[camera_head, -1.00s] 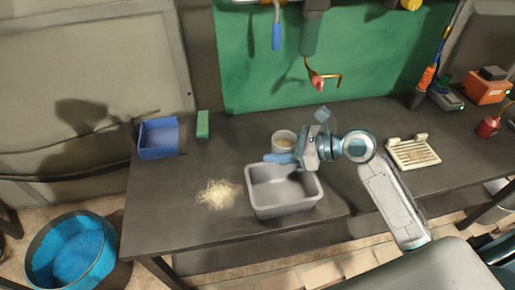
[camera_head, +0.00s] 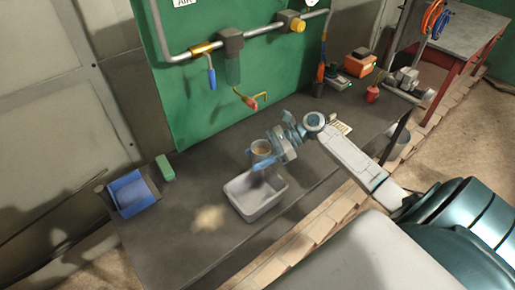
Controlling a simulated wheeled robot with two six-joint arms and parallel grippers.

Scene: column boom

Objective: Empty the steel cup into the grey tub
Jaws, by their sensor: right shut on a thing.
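The steel cup (camera_head: 261,147) is at the back edge of the grey tub, with tan contents showing in its mouth. It looks about upright. My right gripper (camera_head: 267,158) comes in from the right and is shut on the cup. The grey tub (camera_head: 270,207) stands on the dark bench just in front of the cup, and its visible inside looks empty. Whether the cup touches the bench is hard to tell. My left gripper is not in view.
A pale heap of loose material (camera_head: 208,218) lies on the bench left of the tub. A blue bin (camera_head: 131,193) and a green block (camera_head: 165,168) are at the back left. Pipework (camera_head: 245,37) hangs above the bench.

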